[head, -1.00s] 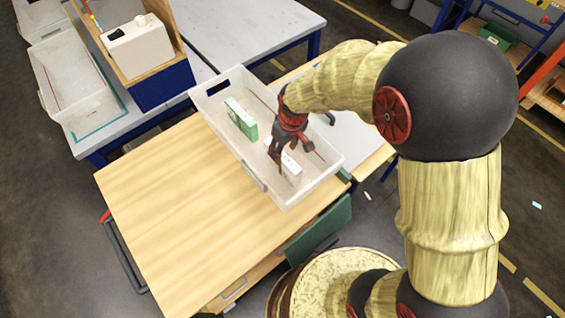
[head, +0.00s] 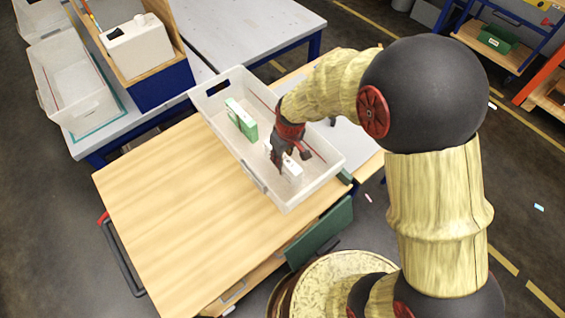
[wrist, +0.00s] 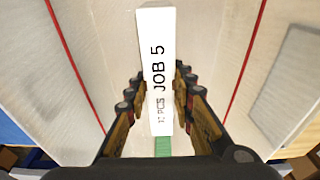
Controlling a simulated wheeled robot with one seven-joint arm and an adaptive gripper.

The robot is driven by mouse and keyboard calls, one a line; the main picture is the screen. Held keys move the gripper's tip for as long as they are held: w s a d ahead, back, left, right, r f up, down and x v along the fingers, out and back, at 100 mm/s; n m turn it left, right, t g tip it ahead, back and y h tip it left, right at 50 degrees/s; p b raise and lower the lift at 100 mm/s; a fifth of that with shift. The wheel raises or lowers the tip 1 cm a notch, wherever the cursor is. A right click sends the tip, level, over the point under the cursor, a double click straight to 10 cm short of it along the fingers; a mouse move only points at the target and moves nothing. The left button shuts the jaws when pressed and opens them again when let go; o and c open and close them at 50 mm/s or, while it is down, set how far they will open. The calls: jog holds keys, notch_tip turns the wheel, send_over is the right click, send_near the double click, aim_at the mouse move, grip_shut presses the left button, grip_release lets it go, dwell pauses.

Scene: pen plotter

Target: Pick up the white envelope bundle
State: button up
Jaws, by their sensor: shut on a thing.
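The white envelope bundle (head: 292,172) is inside the white tray (head: 222,138), at its near right end. My gripper (head: 288,160) reaches down into the tray and partly covers the bundle. It also shows in the wrist view (wrist: 157,85), shut on the bundle from both sides. I cannot tell whether the bundle touches the tray floor.
A green and white box (head: 241,119) stands in the tray, left of my gripper. The tray walls rise close around. The wooden tabletop (head: 185,205) is clear in front. A white canister (head: 138,47) stands in a wooden-sided holder at the back left.

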grip_shut()
